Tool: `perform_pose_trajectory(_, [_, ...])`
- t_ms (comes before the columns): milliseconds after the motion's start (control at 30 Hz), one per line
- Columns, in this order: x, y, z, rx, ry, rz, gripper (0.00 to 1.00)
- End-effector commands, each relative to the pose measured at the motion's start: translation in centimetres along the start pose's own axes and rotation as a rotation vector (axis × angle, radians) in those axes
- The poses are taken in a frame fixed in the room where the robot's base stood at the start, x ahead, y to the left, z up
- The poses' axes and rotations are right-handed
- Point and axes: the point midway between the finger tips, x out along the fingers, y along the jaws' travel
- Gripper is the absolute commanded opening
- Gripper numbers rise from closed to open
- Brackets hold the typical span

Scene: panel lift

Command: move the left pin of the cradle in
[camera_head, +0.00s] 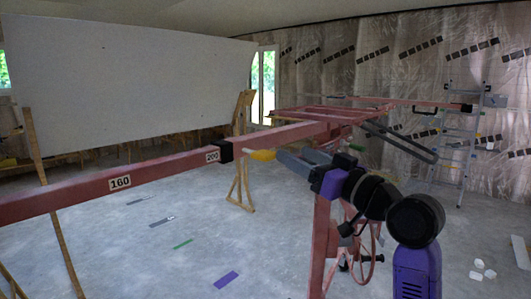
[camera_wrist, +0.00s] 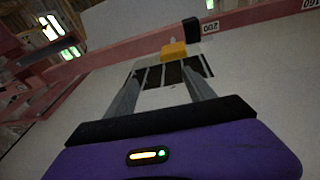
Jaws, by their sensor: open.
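The pin has a yellow-orange knob (camera_head: 262,155) and sits at a black collar (camera_head: 223,151) on the pink cradle arm (camera_head: 80,187), beside the "200" mark. In the wrist view the knob (camera_wrist: 174,50) lies just beyond my fingertips, next to the black collar (camera_wrist: 191,28). My gripper (camera_head: 281,156) is open, its fingers pointing at the knob from the right. In the wrist view the two grey fingers of my gripper (camera_wrist: 163,80) are apart with nothing held between them. I cannot tell whether a fingertip touches the knob. The pin's shaft is not clearly visible.
A large white panel (camera_head: 130,75) stands at the back left by wooden supports (camera_head: 240,150). The pink lift frame (camera_head: 325,112) and its mast (camera_head: 321,240) stand near my arm. A ladder (camera_head: 460,145) is at the right. Much of the grey floor (camera_head: 130,250) is clear.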

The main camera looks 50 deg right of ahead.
Motion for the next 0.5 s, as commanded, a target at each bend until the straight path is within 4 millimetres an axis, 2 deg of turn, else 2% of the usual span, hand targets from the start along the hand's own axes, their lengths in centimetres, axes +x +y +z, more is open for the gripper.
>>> perform_pose_trajectory(33, [0.1, -0.3, -0.7, -0.026, -0.038, -0.034, 0.63])
perform_pose_trajectory(300, [0.1, -2.1, 0.9, -0.068, -0.178, -0.131, 0.63])
perform_pose_trajectory(500, [2.4, -2.5, 1.3, -0.068, -0.182, -0.135, 0.63])
